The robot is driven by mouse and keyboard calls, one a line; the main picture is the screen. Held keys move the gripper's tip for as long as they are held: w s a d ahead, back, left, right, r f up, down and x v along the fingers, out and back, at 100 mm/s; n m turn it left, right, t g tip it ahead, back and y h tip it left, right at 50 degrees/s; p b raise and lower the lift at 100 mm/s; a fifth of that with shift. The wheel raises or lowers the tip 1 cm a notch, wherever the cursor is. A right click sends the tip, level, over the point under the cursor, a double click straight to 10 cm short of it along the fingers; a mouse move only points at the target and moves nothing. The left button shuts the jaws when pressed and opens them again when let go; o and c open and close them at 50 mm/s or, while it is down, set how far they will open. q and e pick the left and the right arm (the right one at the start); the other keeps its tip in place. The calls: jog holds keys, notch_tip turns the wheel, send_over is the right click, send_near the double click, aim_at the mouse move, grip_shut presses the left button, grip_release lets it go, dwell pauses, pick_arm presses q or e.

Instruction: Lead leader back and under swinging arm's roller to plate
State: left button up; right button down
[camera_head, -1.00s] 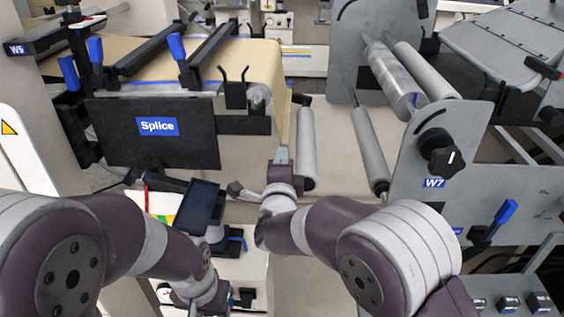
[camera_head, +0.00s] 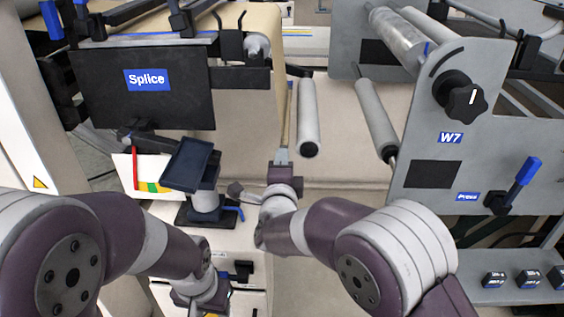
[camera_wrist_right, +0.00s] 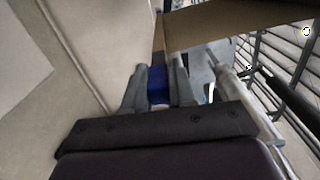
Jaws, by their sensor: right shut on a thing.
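The leader (camera_head: 286,112) is brown kraft web, seen nearly edge-on as a narrow strip hanging left of a grey roller (camera_head: 308,118). My right gripper (camera_head: 282,156) is at the strip's lower end, just below and left of that roller's near end. In the right wrist view its fingers (camera_wrist_right: 157,88) are shut on the leader's end, with a blue piece (camera_wrist_right: 159,86) between them; the brown web (camera_wrist_right: 225,24) stretches beyond. Which roller belongs to the swinging arm, and which part is the plate, I cannot tell. My left gripper (camera_head: 190,302) is low in the head view, its jaws unclear.
The black Splice panel (camera_head: 140,105) stands at left. A second roller (camera_head: 374,118) is right of the first, beside the grey W7 side plate (camera_head: 436,150) with its black knob (camera_head: 466,97). A dark tray-like device (camera_head: 190,163) stands between my arms. The beige floor at lower middle looks clear.

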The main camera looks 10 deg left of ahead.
pick_arm(q)
notch_tip(320, 180, down, 3)
jog(key=shift+f+b, duration=0.1)
jog(key=shift+b, duration=0.9)
pick_arm(e)
notch_tip(320, 180, down, 3)
jog(key=shift+f, duration=0.15)
pick_arm(q)
notch_tip(320, 180, down, 2)
jog(key=shift+f+b, duration=0.15)
jog(key=shift+b, duration=1)
pick_arm(e)
jog(key=shift+w+d+f, duration=0.1)
jog(key=shift+d+f, duration=0.75)
jog(key=shift+d, duration=0.05)
pick_arm(q)
notch_tip(320, 180, down, 4)
jog(key=b, duration=0.4)
pick_arm(e)
jog(key=d, duration=0.8)
jog(key=shift+w+d, duration=0.2)
jog(key=shift+w, duration=0.1)
